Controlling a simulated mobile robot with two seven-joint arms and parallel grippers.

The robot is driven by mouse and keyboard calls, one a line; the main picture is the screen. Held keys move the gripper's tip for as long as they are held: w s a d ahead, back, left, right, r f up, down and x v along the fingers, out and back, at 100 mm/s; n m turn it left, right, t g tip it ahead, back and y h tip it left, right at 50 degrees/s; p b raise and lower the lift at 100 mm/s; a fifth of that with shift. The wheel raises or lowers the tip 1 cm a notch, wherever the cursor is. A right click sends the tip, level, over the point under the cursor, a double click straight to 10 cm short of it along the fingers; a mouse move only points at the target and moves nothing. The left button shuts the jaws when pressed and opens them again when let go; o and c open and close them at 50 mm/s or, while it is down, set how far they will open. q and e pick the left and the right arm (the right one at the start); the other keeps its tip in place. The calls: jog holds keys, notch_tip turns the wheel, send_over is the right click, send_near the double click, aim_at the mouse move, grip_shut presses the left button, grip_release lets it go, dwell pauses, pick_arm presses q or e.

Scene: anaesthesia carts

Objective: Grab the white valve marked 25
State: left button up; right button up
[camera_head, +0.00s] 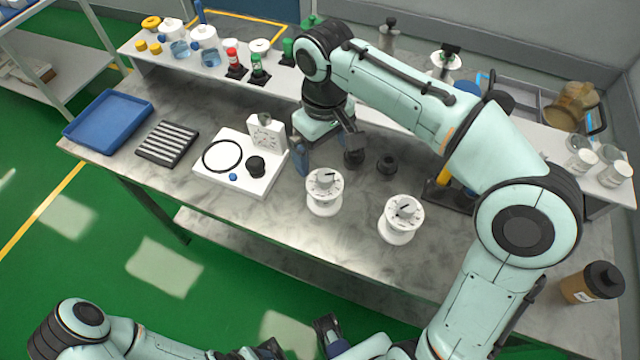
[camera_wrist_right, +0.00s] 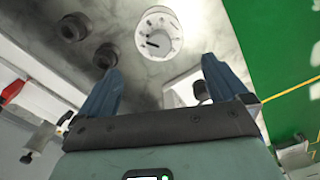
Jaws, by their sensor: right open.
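Two white round valves with dial tops stand on the grey bench in the head view: one nearer the middle (camera_head: 323,190), one farther right (camera_head: 400,218). Their numbers are too small to read, so I cannot tell which is marked 25. A white valve also shows at the top of the right wrist view (camera_wrist_right: 160,33), beyond the fingertips. My right gripper (camera_head: 328,150) is open, above the bench behind the middle valve; its blue fingers show apart in the right wrist view (camera_wrist_right: 158,88), no valve between them. My left gripper (camera_head: 298,342) is low at the bottom edge, partly cut off.
Black knobs (camera_head: 387,163) stand close behind the valves. Left are a white board (camera_head: 212,183) with a ring and knob, a slotted dark block (camera_head: 168,143) and a blue tray (camera_head: 108,121). A brown lidded jar (camera_head: 592,284) stands right. Bare bench lies before the valves.

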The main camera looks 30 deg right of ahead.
aim_at(324, 174)
jog(key=f, duration=0.2)
jog(key=f+b, duration=0.1)
jog(key=f, duration=0.2)
jog(key=shift+s, duration=0.2)
jog(key=shift+f+b, duration=0.55)
jog(key=shift+f, duration=2.35)
jog(key=c, duration=1)
